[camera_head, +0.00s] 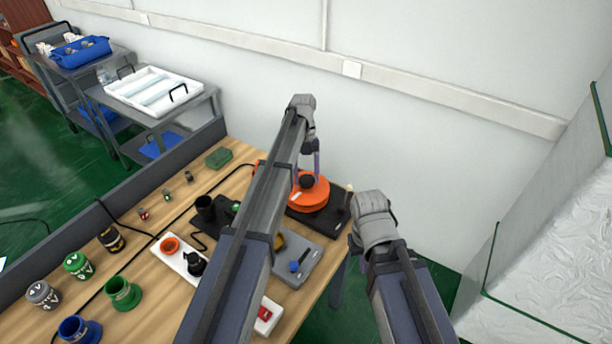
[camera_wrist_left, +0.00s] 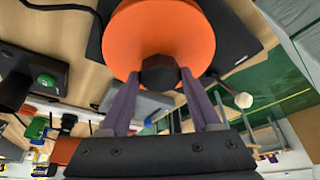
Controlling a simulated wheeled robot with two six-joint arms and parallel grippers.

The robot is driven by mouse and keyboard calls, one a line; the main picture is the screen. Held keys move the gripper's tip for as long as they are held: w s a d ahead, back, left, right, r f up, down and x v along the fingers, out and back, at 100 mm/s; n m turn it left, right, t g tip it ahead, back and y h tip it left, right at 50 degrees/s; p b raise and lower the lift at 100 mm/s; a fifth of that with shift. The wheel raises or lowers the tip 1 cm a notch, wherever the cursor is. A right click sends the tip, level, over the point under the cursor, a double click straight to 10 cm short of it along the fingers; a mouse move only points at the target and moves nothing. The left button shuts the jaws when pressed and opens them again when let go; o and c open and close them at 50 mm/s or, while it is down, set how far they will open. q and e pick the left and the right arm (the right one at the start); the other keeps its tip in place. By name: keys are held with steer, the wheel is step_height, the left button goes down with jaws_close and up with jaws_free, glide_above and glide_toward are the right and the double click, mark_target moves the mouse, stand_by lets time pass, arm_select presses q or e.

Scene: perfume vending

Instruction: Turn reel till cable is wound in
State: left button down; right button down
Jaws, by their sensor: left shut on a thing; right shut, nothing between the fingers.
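The orange reel (camera_head: 309,194) sits on a black base (camera_head: 330,214) at the table's far right corner, with a dark knob (camera_head: 307,181) on top. My left gripper (camera_head: 316,172) reaches down to it and is shut on the knob. In the left wrist view its fingers (camera_wrist_left: 158,92) lie on both sides of the dark knob (camera_wrist_left: 159,72), over the orange disc (camera_wrist_left: 165,30). A black cable (camera_head: 233,168) runs left from the reel across the table; part of it is hidden behind my left arm. My right arm is at the right, but its fingers do not show.
A pale ball on a rod (camera_wrist_left: 243,100) stands beside the reel. A grey plate (camera_head: 312,257) with a blue part, a white tray (camera_head: 180,262) and several coloured cups and jars stand on the table. A green box (camera_head: 218,157) lies near the back edge. The wall is close behind.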

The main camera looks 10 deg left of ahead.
arm_select(q)
steer(key=shift+m, duration=0.4)
stand_by(0.3)
steer(key=shift+c, duration=0.5)
jaws_free()
steer(key=p+v, duration=0.7)
steer(key=shift+w+r, duration=0.2)
steer(key=shift+r, duration=0.15)
